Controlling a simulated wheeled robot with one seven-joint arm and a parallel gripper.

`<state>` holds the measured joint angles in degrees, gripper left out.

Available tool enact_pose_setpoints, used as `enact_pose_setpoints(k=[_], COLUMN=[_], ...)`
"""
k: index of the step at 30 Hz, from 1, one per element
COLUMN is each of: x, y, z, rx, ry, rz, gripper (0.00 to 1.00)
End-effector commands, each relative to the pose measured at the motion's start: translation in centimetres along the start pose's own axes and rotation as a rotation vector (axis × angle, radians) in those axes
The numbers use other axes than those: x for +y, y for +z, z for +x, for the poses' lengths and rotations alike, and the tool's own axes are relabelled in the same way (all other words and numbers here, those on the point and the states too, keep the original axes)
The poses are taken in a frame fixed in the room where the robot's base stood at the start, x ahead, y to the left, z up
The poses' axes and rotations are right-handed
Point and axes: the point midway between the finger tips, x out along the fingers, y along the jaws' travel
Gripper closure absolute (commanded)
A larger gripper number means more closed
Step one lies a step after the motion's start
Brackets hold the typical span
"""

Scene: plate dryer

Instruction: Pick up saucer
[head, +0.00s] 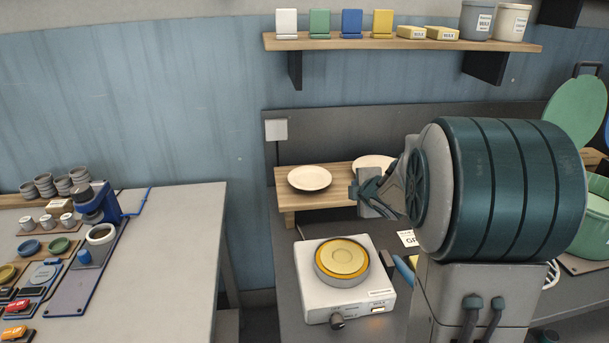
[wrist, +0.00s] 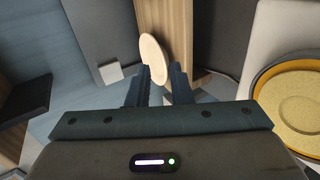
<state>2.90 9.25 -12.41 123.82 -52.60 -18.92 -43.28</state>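A round cream-white saucer (head: 310,178) lies on a low wooden shelf (head: 288,201). A second similar white dish (head: 373,162) lies to its right, partly hidden behind my gripper. My gripper (head: 356,190) is to the right of the left saucer, pointing left toward it and apart from it. In the wrist view a saucer (wrist: 152,60) shows ahead of the two fingertips (wrist: 158,74), by the edge of the wooden shelf (wrist: 186,30).
A white hot plate unit (head: 345,299) with a yellow round pan (head: 341,259) stands in front of the shelf. A wall shelf (head: 400,41) with several small items hangs above. A grey table (head: 170,260) with cups and tools is at left, across a gap.

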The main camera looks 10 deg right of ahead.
Motion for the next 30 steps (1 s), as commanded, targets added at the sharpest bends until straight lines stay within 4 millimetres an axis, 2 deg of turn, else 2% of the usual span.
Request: enact_pose_setpoints(k=[1,3,9,14,24,30], x=[0.0,0.0,-0.4,-0.3,-0.1,0.0], y=[0.1,-0.3,-1.2,-1.8,-3.1,-3.4], z=[1.3,2.5,4.2,6.0,11.3,12.5], rx=[0.045,0.11,0.216,0.232,0.23,0.229], ry=[0.015,0.043,0.089,0.096,0.094,0.095], rz=[-0.087,-0.194,-0.354,-0.374,-0.37,-0.371], gripper=[0.81,0.81,0.81,0.81,0.81,0.81])
